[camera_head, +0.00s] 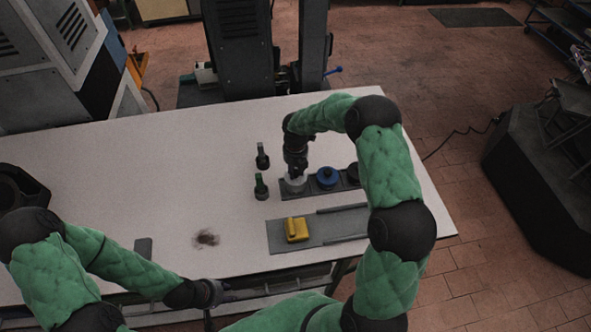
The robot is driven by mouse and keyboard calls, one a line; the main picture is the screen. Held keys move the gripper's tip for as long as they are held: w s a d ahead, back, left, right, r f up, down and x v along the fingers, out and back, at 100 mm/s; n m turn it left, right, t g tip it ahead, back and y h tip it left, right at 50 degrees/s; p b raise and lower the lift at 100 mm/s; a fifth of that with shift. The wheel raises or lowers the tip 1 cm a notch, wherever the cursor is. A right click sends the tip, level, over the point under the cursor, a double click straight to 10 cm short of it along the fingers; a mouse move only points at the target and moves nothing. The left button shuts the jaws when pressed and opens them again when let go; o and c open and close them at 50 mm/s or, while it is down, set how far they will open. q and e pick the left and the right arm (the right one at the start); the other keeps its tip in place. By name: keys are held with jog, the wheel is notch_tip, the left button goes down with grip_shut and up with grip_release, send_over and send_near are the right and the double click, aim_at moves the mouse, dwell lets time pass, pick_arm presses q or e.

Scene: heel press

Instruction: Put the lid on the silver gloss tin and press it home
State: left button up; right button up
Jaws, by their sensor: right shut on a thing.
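The silver tin (294,187) stands at the left end of a dark strip-like holder on the table. My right gripper (296,176) points down directly over it and is shut on what looks like its pale lid. The fingers hide most of the lid, so I cannot tell whether it is seated on the rim or just above it. My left gripper (217,292) is low at the table's front edge, far from the tin and apparently empty. Its fingers are too small and dark to tell open from shut.
A blue-lidded tin (327,176) and a black one (353,173), partly behind my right arm, share the holder (311,187). Two dark bottles (261,187) stand left. A yellow block (296,229) lies on a grey plate (330,226) in front. The table's left half is largely clear.

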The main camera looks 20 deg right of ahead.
dwell(0.4)
jog(key=shift+f+b, duration=0.4)
jog(key=shift+f, duration=0.25)
jog(key=shift+f+b, duration=0.35)
jog(key=shift+f, duration=0.25)
dwell(3.3)
jog(key=shift+f, duration=0.2)
dwell(0.9)
jog(key=o, duration=1.4)
jog(key=shift+o, duration=0.2)
jog(key=shift+r, duration=0.1)
jog(key=shift+r+p, duration=2.25)
jog(key=shift+r, duration=1.25)
